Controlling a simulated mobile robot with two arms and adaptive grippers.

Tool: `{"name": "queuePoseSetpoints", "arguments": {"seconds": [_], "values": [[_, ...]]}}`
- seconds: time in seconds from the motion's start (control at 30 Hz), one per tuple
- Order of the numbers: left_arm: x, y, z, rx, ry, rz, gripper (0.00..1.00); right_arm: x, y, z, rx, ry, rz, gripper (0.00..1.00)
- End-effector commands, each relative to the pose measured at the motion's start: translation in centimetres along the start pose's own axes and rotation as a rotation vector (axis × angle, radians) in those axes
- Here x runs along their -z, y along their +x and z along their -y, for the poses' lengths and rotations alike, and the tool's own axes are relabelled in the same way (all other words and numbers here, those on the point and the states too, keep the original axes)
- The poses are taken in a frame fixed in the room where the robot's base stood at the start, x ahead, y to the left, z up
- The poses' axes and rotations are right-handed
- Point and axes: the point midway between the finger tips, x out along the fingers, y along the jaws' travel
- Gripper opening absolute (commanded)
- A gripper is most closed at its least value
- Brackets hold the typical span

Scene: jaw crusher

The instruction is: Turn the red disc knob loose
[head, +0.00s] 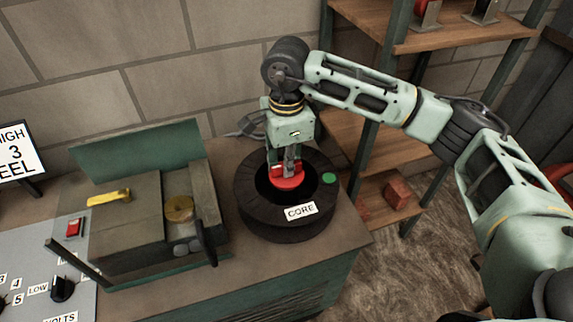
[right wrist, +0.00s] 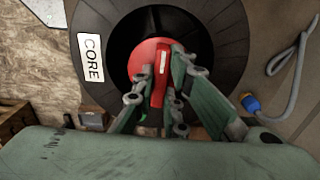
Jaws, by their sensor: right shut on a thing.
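The red disc knob (head: 287,179) sits in the middle of a round black housing with a white CORE label (head: 300,211). In the right wrist view the red disc (right wrist: 150,60) shows a raised red grip bar across it, with a white mark. My right gripper (head: 289,165) points straight down over the knob. Its fingers, also in the right wrist view (right wrist: 165,85), are shut on the knob's raised bar. The fingers hide part of the disc. My left gripper is not in either view.
Wooden shelves (head: 440,35) stand behind my right arm. A grey cable (right wrist: 290,75) lies near the housing.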

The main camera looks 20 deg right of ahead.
Motion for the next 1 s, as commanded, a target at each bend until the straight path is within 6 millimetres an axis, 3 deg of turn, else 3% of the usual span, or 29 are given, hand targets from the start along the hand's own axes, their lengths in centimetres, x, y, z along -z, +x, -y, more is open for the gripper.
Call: {"name": "queuePoseSetpoints", "arguments": {"seconds": [0.27, 0.3, 0.53, 0.87, 1.0], "values": [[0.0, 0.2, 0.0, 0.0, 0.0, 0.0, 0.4, 0.0, 0.6, -0.5, -0.016, -0.022, -0.004, 0.0], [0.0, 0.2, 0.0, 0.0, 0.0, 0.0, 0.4, 0.0, 0.6, -0.4, -0.016, -0.022, -0.004, 0.13], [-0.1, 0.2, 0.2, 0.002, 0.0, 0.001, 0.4, 0.0, 0.4, -0.3, -0.01, -0.019, -0.003, 0.33], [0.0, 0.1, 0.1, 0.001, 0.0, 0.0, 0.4, 0.0, 0.0, -0.1, -0.004, -0.017, -0.001, 0.34], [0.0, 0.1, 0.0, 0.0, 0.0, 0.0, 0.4, 0.0, -1.4, 0.0, 0.0, -0.016, 0.0, 0.34]]}}
